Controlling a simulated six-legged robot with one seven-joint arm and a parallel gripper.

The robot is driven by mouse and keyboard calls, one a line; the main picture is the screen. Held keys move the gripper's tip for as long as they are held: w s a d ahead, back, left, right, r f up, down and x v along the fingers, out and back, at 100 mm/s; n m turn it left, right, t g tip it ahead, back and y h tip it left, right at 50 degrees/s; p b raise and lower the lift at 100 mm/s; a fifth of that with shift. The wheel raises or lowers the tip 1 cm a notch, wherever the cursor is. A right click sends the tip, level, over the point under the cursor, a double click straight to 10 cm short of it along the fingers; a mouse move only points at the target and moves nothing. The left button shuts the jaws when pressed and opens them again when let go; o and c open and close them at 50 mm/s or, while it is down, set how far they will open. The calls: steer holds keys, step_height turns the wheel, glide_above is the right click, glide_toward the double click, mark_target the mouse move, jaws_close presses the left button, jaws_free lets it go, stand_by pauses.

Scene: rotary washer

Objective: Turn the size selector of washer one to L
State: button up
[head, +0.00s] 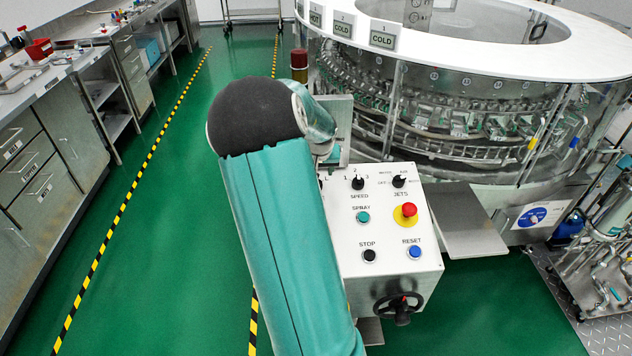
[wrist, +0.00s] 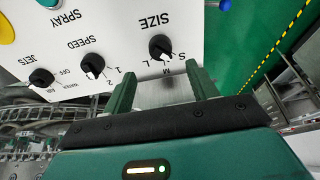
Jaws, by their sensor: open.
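The black size selector knob (wrist: 160,46) sits on the white control panel (wrist: 118,18), beside the upside-down word SIZE in the wrist view. Letters S, M and L are printed around it; its exact setting is hard to read. My gripper (wrist: 163,71) is open, with its two green fingers apart. The knob lies just beyond the fingertips, roughly between them in the picture, and is not gripped. Whether a finger touches the panel is unclear. In the head view the panel (head: 385,280) stands before the washer (head: 450,110); my arm hides the size knob and gripper.
Close to the size knob are the speed knob (wrist: 92,66) and jets knob (wrist: 40,78). The panel also has a red emergency button (head: 408,210), a blue reset button (head: 414,252) and a handwheel (head: 398,308). Benches (head: 60,150) line the left; green floor between is clear.

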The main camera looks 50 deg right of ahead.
steer(key=x, duration=0.8)
steer(key=shift+w, duration=0.1)
steer(key=c, duration=1)
steer(key=shift+o, duration=0.2)
